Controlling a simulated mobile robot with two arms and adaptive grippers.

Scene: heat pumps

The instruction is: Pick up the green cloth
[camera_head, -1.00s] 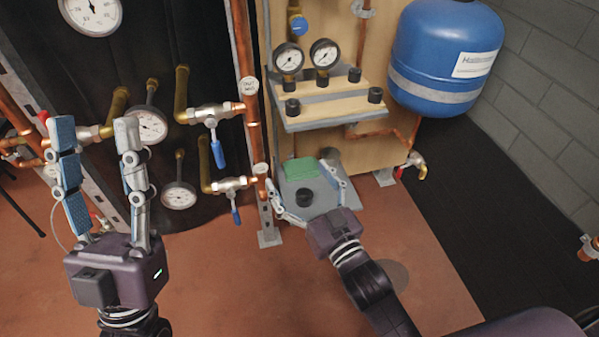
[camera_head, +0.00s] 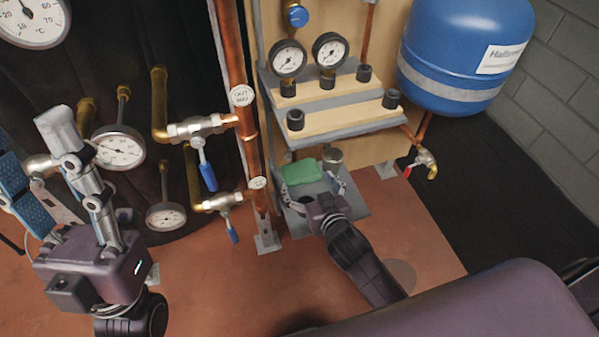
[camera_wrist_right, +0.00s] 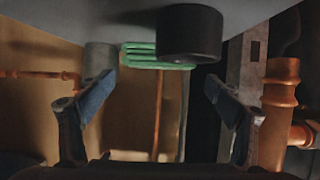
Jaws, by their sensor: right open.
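The green cloth (camera_head: 300,172) lies folded on the low grey shelf (camera_head: 352,207) under the gauge panel. In the right wrist view the cloth (camera_wrist_right: 150,54) shows as a layered green stack, partly behind a black round piece (camera_wrist_right: 190,35). My right gripper (camera_head: 312,190) is open over the front of the shelf, its fingers spread in front of the cloth and not touching it as far as I see. The fingers also show apart and empty in the wrist view (camera_wrist_right: 160,88). My left gripper (camera_head: 42,150) is open and empty at the far left.
A grey metal cylinder (camera_head: 332,157) stands beside the cloth. The upper shelf (camera_head: 335,115) with black knobs overhangs it. A copper pipe (camera_head: 254,150) with blue-handled valves stands left, a blue tank (camera_head: 465,50) upper right. The floor in front is clear.

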